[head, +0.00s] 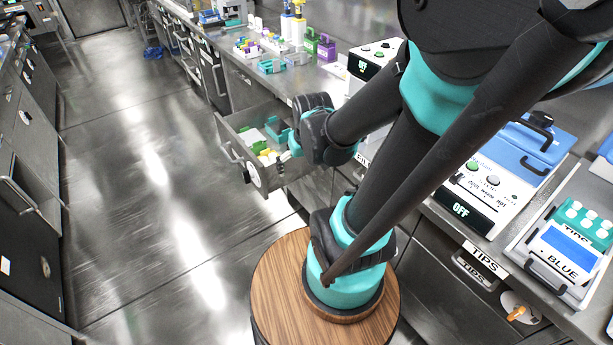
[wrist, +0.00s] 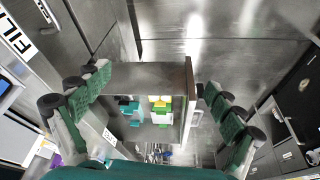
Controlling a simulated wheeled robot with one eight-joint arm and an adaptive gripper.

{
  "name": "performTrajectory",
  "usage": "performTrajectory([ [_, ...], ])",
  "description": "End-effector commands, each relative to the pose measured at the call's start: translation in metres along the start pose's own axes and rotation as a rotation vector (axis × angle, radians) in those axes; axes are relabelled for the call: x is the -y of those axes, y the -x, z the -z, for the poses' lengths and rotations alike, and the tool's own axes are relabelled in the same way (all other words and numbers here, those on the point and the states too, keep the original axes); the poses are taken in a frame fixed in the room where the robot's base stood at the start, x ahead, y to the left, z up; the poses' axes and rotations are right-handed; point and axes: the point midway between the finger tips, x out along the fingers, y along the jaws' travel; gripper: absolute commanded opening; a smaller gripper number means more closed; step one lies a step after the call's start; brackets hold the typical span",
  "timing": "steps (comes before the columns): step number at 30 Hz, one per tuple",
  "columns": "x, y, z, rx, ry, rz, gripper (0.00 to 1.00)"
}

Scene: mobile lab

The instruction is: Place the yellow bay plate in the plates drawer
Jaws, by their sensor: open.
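A drawer (head: 228,137) stands open beneath the left-hand part of the bench; its wall also shows in the wrist view (wrist: 150,76). A small yellow piece (head: 265,153), apparently the yellow bay plate, lies inside it by green and white pieces, and also shows in the wrist view (wrist: 160,104). Teal pieces (wrist: 128,106) lie beside it. My gripper (head: 293,146) is over the drawer's bench side. In the wrist view my gripper (wrist: 158,82) is open, its green-padded fingers wide apart, with nothing between them. The drawer's own label is not readable.
The bench carries a device with an OFF display (head: 461,209), a blue-labelled tip box (head: 562,248), and several coloured racks and bottles farther back. A drawer on the opposite cabinet (head: 35,185) also stands open. The aisle floor (head: 150,180) is clear.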

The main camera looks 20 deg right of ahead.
Motion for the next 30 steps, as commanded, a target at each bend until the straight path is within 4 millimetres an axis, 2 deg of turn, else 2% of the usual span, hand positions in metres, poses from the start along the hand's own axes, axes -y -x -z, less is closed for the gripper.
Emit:
performTrajectory([
  [1,-0.001,0.001,-0.012,-0.011,-0.011,-0.001,0.94],
  [3,-0.001,0.001,-0.023,-0.026,-0.023,-0.003,0.94],
  [7,-0.002,0.001,-0.033,-0.040,-0.034,-0.004,0.94],
  [30,-0.002,0.001,-0.035,-0.043,-0.036,-0.004,0.94],
])
